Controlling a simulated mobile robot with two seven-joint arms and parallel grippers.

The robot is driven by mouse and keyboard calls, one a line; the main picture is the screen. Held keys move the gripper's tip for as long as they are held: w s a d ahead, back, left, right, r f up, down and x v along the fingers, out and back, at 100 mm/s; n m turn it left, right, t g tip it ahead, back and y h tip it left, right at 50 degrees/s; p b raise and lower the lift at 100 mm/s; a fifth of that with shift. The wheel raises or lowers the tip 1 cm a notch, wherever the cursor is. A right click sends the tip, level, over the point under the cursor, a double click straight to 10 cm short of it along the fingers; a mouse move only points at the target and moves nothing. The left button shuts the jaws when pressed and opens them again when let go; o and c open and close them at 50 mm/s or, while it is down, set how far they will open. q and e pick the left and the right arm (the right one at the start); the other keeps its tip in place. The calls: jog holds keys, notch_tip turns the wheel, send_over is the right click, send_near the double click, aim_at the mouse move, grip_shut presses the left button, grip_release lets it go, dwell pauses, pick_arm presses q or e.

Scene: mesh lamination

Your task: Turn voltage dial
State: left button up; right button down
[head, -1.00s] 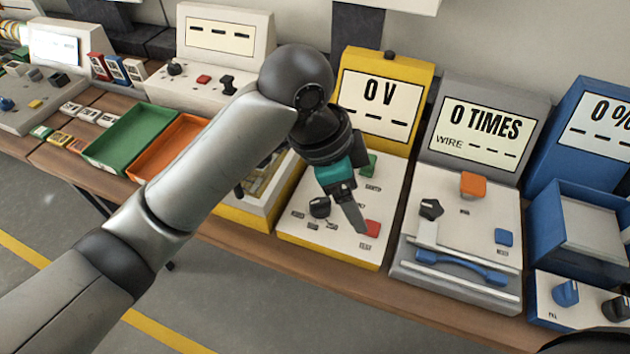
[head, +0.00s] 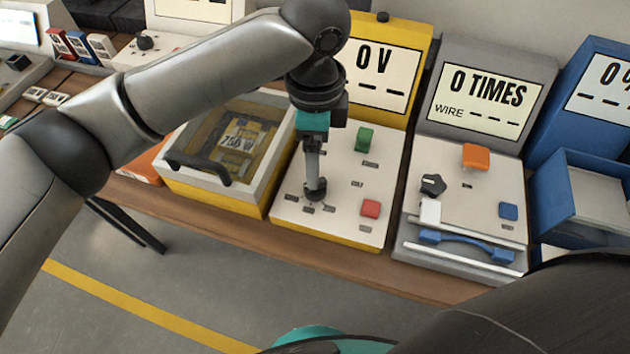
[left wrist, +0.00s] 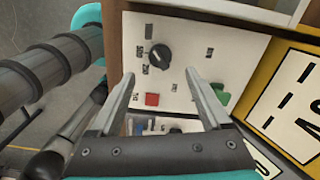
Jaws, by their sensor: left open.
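The black voltage dial (head: 316,192) sits on the white panel (head: 342,214) of the yellow voltage box, at the panel's lower left. My left gripper (head: 313,178) points down at the dial and partly hides it in the head view. In the left wrist view the dial (left wrist: 159,56) lies ahead, between the lines of the two spread fingers (left wrist: 160,76). The fingers are open and empty; I cannot tell whether they touch the dial. The box's display (head: 378,80) reads "0 V" with dashes below. My right gripper is not in view.
A red button (head: 370,208) and a green switch (head: 365,138) share the panel. A yellow-framed box with a black handle (head: 200,170) stands to the left. The grey wire unit (head: 465,225) stands to the right, with a blue bin (head: 585,215) beyond it.

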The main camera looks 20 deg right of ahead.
pick_arm(q)
notch_tip(320, 180, down, 8)
jog(key=shift+b, duration=0.7)
jog(key=shift+c, duration=0.2)
grip_shut()
jog(key=shift+r, duration=0.1)
jog(key=shift+p, duration=0.65)
jog(key=n+p, duration=0.7)
jog(key=p, duration=0.4)
jog(key=shift+s+r+n, duration=0.1)
jog(key=shift+r+n, duration=0.05)
jog(key=shift+n, duration=0.15)
jog(key=shift+n+p, duration=1.1)
jog(key=shift+p, duration=0.25)
jog(key=shift+f, duration=0.2)
